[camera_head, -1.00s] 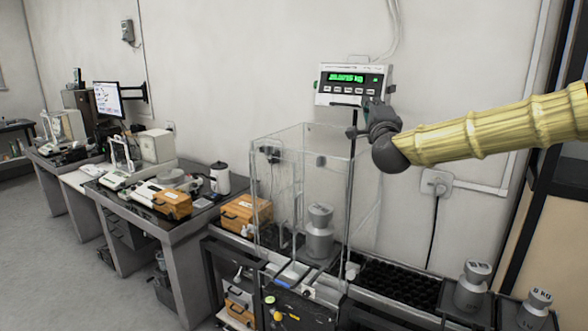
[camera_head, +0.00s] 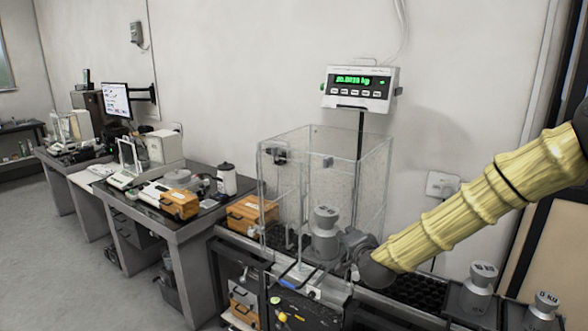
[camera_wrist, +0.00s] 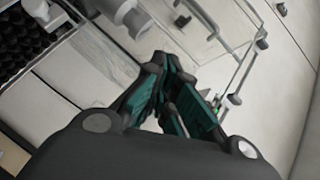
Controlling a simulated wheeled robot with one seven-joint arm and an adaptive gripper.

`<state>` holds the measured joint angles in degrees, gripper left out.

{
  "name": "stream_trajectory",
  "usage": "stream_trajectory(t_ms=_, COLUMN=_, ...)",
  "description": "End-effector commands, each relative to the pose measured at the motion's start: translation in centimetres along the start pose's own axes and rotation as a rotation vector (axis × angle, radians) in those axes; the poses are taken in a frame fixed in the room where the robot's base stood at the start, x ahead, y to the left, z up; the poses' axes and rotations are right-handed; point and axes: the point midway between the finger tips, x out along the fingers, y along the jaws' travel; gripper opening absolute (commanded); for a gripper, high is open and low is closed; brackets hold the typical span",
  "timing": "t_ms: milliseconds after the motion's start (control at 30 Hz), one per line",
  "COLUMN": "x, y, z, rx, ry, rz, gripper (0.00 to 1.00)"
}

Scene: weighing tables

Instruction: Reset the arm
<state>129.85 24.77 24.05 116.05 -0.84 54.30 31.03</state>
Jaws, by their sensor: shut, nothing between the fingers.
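My yellow-sleeved arm (camera_head: 470,215) reaches in from the right in the head view. My gripper is at its end, low in front of the right side of the clear weighing box (camera_head: 285,190). In the wrist view my gripper (camera_wrist: 172,78) shows dark fingers with green pads, drawn together with nothing held. A grey weight (camera_head: 325,235) stands upright inside the clear box. The black and white display (camera_head: 360,87) above it shows green digits. The exact fingertips are hard to make out in the head view.
Two more grey weights, one (camera_head: 477,292) nearer and one (camera_head: 542,312) at the right edge, stand right of a black honeycomb mat (camera_head: 418,290). Orange cases (camera_head: 180,204) and balances sit on the left tables. The floor (camera_head: 80,270) at left is clear.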

Motion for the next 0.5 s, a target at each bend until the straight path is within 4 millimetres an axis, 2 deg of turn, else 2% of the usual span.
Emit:
stream_trajectory(t_ms=33, x=-0.5, y=2.5, z=2.0, rx=-0.034, ry=-0.035, rz=0.04, gripper=0.0)
stream_trajectory(t_ms=267, x=-4.0, y=13.1, z=9.2, rx=-0.185, ry=-0.183, rz=0.203, gripper=0.0)
stream_trajectory(t_ms=500, x=-10.3, y=23.9, z=15.2, rx=-0.34, ry=-0.353, rz=0.37, gripper=0.0)
